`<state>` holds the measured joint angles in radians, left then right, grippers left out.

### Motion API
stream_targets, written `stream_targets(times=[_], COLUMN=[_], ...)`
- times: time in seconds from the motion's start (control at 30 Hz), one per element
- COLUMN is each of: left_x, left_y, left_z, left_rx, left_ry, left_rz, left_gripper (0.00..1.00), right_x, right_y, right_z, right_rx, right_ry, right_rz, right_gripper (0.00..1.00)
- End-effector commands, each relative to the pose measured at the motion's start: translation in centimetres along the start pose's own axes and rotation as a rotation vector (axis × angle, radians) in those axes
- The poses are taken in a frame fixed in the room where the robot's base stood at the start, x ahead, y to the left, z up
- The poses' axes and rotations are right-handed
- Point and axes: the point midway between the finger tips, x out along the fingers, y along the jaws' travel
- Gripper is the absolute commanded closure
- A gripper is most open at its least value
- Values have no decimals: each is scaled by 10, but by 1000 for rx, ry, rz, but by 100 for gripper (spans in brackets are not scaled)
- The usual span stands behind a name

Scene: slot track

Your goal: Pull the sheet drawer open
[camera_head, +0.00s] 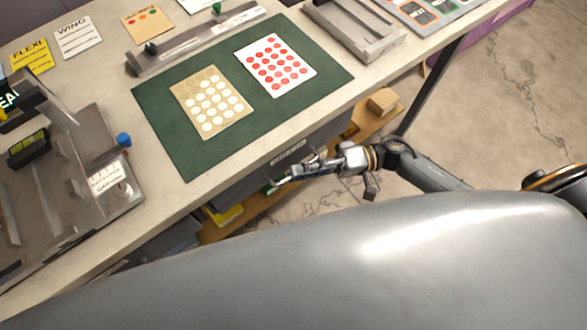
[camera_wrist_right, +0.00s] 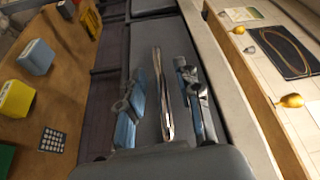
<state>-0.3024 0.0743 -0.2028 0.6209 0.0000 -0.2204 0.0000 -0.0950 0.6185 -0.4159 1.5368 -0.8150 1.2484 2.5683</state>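The sheet drawer is under the front edge of the workbench; its dark grey front (camera_wrist_right: 145,45) fills the middle of the right wrist view. A slim metal bar handle (camera_wrist_right: 163,85) runs along the front. My right gripper (camera_head: 287,174) is at the drawer front. In the right wrist view its two fingers (camera_wrist_right: 163,107) stand apart, one on each side of the handle, with visible gaps. The drawer looks shut. My left gripper is not in view.
The bench top (camera_head: 342,112) carries a green mat (camera_head: 165,118) with two dotted sheets, and metal fixtures at the left and back. Below is a wooden shelf (camera_wrist_right: 75,95) with a blue box (camera_wrist_right: 36,57) and a yellow box (camera_wrist_right: 15,98). Open floor lies right of the bench.

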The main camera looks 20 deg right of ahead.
Motion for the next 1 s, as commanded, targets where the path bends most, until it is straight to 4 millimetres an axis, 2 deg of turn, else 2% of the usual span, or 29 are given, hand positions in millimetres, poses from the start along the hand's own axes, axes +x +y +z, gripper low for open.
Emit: stream_targets(times=[0.03, 0.2, 0.5, 0.67, 1.0], left_x=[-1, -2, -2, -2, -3], left_y=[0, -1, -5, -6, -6], left_z=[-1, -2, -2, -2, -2], left_rx=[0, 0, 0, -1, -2], left_ry=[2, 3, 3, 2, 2], left_rz=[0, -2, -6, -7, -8], left_gripper=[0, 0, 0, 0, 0], right_x=[7, 19, 20, 20, 19], right_y=[-1, 0, 0, 0, 0], right_z=[0, 0, 0, 0, 1], right_rx=[0, 0, 0, 0, 1], right_ry=[0, 0, 0, 0, 0], right_rz=[-3, -1, 0, 0, 1], right_gripper=[66, 66, 66, 99, 100])
